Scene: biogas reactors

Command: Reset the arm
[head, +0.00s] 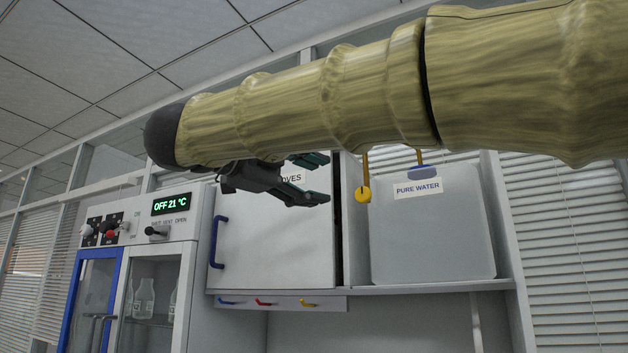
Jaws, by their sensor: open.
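My arm reaches in from the right across the upper part of the head view, in a wood-like yellowish cover with a dark rounded end. My gripper (322,178) hangs below the arm's far end, its dark fingers with greenish pads pointing right and spread apart. Nothing shows between the fingers. It is in front of the white cabinet (270,240) and partly covers that cabinet's label, of which "OVES" can be read.
A whitish "PURE WATER" tank (430,245) stands on a shelf (440,289), with a yellow round-ended thing (362,194) hanging beside it. At left is an incubator-like unit (180,255) reading "OFF 21 °C", bottles (145,298) inside. Small coloured hooks (265,302) line the cabinet's bottom.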

